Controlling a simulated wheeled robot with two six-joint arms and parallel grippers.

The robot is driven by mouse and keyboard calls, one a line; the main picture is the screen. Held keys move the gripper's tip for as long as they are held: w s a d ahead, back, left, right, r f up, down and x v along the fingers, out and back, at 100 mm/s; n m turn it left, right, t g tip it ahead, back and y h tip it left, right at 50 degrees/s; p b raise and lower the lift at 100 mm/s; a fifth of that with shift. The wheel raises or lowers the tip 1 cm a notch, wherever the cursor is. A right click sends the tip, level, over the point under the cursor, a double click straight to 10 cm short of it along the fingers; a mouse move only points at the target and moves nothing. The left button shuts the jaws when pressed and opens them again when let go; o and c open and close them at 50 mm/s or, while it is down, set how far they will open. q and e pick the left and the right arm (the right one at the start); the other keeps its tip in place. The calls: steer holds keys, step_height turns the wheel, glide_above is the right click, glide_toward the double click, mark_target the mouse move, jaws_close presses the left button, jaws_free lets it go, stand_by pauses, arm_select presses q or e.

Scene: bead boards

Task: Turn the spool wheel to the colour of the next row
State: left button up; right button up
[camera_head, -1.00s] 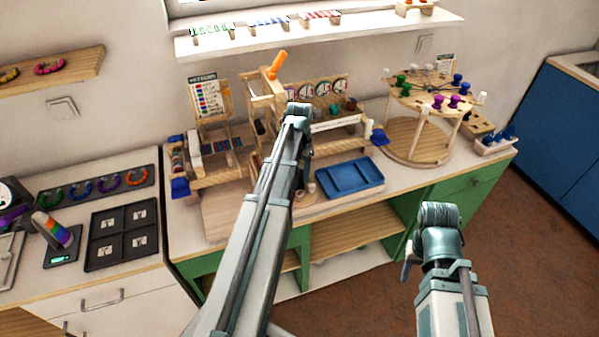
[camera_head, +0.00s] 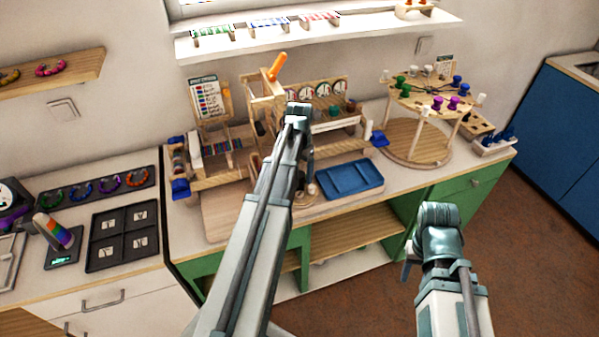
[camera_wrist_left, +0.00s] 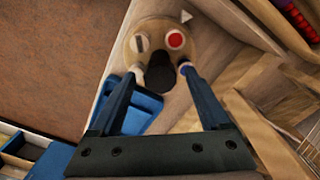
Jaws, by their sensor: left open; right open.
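The spool wheel, a round wooden disc (camera_wrist_left: 143,24), lies below my left gripper in the left wrist view. A red spot, a grey-white one and a partly covered blue one show on it. A dark knob (camera_wrist_left: 160,72) rises at its middle. A small white pointer sits beside the rim. My left gripper (camera_wrist_left: 160,68) is open, its fingers on either side of the knob; I cannot tell if they touch it. In the head view my left arm hides most of the wheel (camera_head: 309,190). My right gripper (camera_head: 438,214) is open, in front of the bench, away from the wheel.
A blue tray (camera_head: 349,179) lies right of the wheel. A wooden loom frame (camera_head: 263,85) with an orange handle stands behind. A card with coloured rows (camera_head: 207,98) stands at the back left. A round stand with coloured knobs (camera_head: 415,150) is at the right.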

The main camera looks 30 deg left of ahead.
arm_select(q)
step_height(320, 180, up, 13)
steer(key=p, duration=1.2)
steer(key=shift+p, duration=0.35)
steer(key=s+d+f+m+b, duration=0.1)
steer(key=s+d, duration=0.4)
steer(key=d, duration=0.5)
steer(key=s+d+f+m+b, duration=0.1)
steer(key=s+d+f+b, duration=0.3)
steer(key=d, duration=0.6)
steer(key=s+d+f+y+b, duration=0.1)
steer(key=s+d+f+b, duration=0.1)
steer(key=s+d, duration=0.5)
steer(key=d, duration=0.3)
steer(key=shift+s+f+m+b, duration=0.25)
steer(key=shift+m+b, duration=0.15)
